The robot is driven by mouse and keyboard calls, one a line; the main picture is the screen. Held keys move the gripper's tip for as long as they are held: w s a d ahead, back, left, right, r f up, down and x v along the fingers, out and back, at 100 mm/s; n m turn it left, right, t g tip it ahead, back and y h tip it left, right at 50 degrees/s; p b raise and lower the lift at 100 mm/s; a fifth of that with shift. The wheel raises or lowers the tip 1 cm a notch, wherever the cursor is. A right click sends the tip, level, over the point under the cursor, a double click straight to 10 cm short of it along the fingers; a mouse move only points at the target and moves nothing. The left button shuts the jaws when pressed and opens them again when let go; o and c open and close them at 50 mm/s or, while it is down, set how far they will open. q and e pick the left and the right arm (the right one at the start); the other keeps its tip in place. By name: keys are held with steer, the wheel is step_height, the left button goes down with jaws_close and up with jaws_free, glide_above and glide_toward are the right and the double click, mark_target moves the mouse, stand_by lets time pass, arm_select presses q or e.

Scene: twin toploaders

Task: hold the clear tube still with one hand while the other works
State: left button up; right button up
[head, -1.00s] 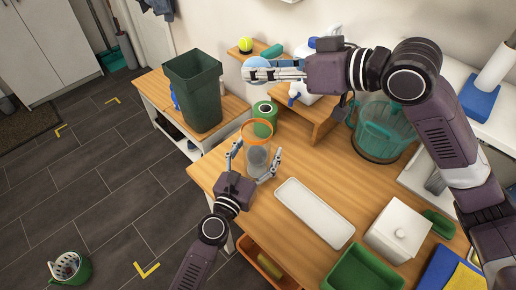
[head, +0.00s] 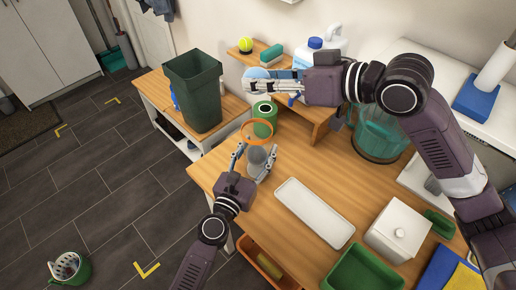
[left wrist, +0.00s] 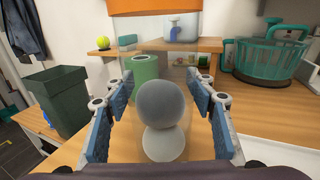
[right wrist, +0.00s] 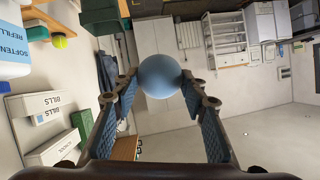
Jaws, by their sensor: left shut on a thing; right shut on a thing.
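The clear tube (head: 257,143) with an orange rim stands upright near the table's left edge. My left gripper (head: 256,154) is shut on its sides. In the left wrist view the orange rim (left wrist: 160,13) is at the top, and a grey ball (left wrist: 160,104) shows inside the tube, above a paler round shape whose nature I cannot tell. My right gripper (head: 252,82) is shut on a blue ball (head: 257,73), held above and apart from the tube's rim. The blue ball also shows between the fingertips in the right wrist view (right wrist: 160,76).
A green can (head: 264,115) stands close behind the tube. A white tray (head: 314,212), a white lidded box (head: 398,230) and a green bin (head: 362,270) are to the right.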

step_height(320, 180, down, 11)
steer(key=shift+r, duration=0.2)
stand_by(1.0)
steer(key=o, duration=1)
steer(key=shift+v, duration=6.05)
